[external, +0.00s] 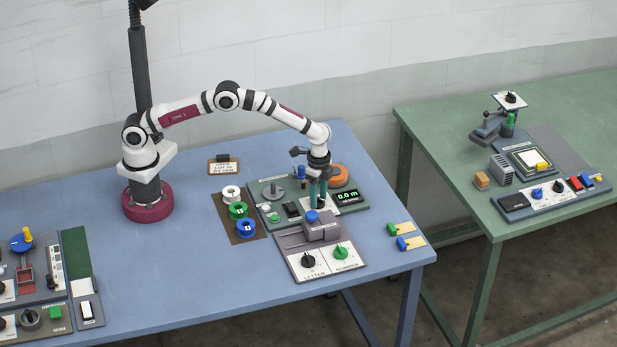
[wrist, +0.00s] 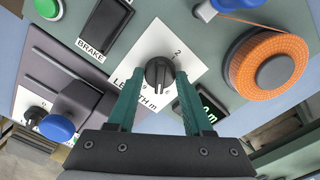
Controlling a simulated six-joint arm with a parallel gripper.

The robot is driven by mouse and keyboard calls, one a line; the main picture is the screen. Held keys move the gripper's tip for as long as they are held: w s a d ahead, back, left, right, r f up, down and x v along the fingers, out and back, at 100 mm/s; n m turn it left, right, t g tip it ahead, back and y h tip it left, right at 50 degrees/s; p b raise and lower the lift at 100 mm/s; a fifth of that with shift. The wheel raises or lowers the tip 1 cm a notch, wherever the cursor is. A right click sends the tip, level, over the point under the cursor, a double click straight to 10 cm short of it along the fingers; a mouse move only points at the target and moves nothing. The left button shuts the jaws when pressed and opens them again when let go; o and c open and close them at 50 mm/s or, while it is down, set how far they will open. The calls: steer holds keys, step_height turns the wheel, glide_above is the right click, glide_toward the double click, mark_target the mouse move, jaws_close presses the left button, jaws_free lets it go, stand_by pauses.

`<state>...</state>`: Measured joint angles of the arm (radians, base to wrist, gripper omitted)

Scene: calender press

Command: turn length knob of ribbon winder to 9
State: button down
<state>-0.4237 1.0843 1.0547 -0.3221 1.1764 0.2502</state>
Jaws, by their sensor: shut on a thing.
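The length knob (wrist: 159,72) is a black knob on a white plate (wrist: 185,42) lettered "LENGTH m". My gripper (wrist: 158,78) has its two green fingers on either side of the knob and is shut on it. In the external view my gripper (external: 318,203) points straight down at the ribbon winder (external: 268,188), a grey-green panel. The fingers hide part of the dial lettering, and I cannot tell which number the knob points to. The winder's display (external: 348,196) reads 0.0 m.
An orange ribbon roll (wrist: 268,72) and a black brake switch (wrist: 106,24) sit beside the knob. A grey unit with a blue knob (external: 312,215) stands just in front. Several spools (external: 238,211) lie left of the winder. The blue table's left middle is clear.

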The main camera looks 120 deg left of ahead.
steer(key=m, duration=0.6)
steer(key=shift+m, duration=0.3)
stand_by(0.4)
steer(key=shift+c, duration=1.5)
jaws_free()
steer(key=shift+r, duration=0.1)
step_height(320, 180, up, 16)
steer(key=shift+f, duration=0.2)
